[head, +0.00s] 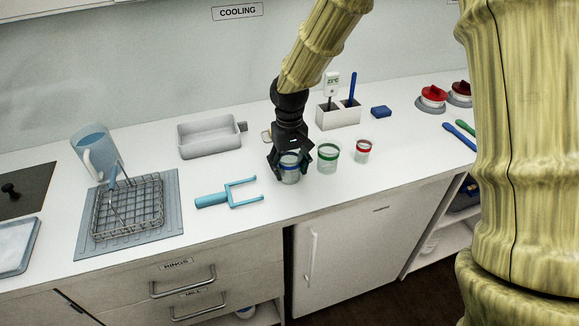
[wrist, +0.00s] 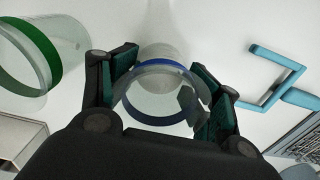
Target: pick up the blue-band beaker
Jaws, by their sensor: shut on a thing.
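The blue-band beaker (head: 290,174) is a small clear beaker with a blue band near its rim. It is upright on the white counter, or very close to it; I cannot tell if it is lifted. My gripper (head: 290,163) comes down over it from above, with a finger on each side. In the wrist view, the beaker (wrist: 160,82) lies between the dark fingers of my gripper (wrist: 165,98), which are shut on it. The fingers hide part of its sides.
A green-band beaker (head: 328,158) stands close to the right, with a red-band beaker (head: 363,151) beyond it. A blue forked tool (head: 228,194) lies to the left. A white holder (head: 338,116) stands behind. The counter's front edge is near.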

